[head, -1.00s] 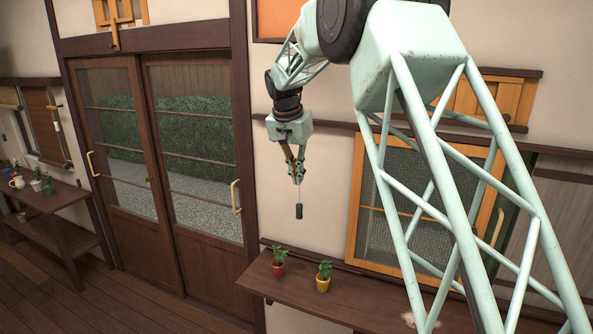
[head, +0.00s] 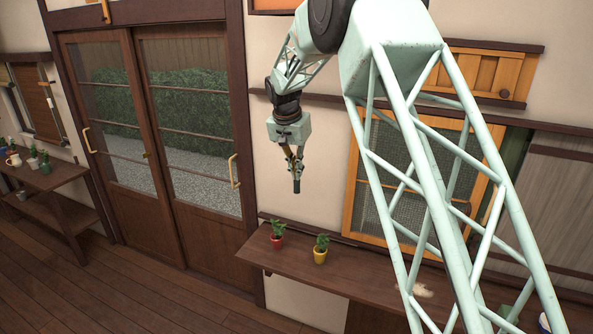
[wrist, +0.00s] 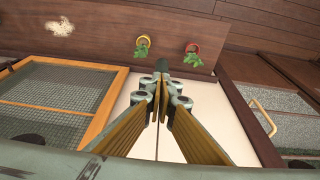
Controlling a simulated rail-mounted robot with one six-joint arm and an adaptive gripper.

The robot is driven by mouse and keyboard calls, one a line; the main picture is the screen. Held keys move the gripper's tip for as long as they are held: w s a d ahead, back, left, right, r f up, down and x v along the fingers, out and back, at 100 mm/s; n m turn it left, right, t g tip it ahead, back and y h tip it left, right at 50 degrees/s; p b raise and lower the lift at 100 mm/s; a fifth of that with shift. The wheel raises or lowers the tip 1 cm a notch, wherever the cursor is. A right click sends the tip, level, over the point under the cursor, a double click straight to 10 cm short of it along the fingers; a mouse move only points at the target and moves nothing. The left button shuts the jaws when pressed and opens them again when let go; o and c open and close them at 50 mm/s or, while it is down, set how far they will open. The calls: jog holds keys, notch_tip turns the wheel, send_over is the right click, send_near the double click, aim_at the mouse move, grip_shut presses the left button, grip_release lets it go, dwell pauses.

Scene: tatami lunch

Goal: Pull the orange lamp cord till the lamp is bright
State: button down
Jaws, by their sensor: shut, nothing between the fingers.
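My gripper (head: 295,172) hangs fingers-down in front of the pale wall, with its fingers together. A dark cord pull (head: 297,186) shows right at the fingertips, and whether they touch it I cannot tell. In the wrist view the gripper's fingers (wrist: 161,88) are close together and the dark pull (wrist: 161,65) shows just beyond the tips. The thin cord is mostly hidden by the gripper. The lamp itself cannot be made out in these views, nor can its brightness.
Below is a wooden shelf (head: 350,264) with a red-potted plant (head: 277,240) and a yellow-potted plant (head: 320,255). An orange-framed mesh window (head: 400,150) is to the right. Sliding glass doors (head: 150,140) are at left. Space beneath the pull is free down to the shelf.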

aim_at(296, 182)
jog(key=shift+f, duration=0.1)
jog(key=shift+f+b, duration=1.25)
jog(key=shift+f, duration=0.75)
jog(key=shift+r, duration=0.1)
jog(key=shift+r+p, duration=0.35)
jog(key=shift+r, duration=0.45)
jog(key=d+v, duration=0.1)
jog(key=v, duration=1.1)
jog(key=shift+w+a+r, duration=0.25)
jog(key=shift+w+a, duration=0.05)
jog(key=shift+a, duration=0.05)
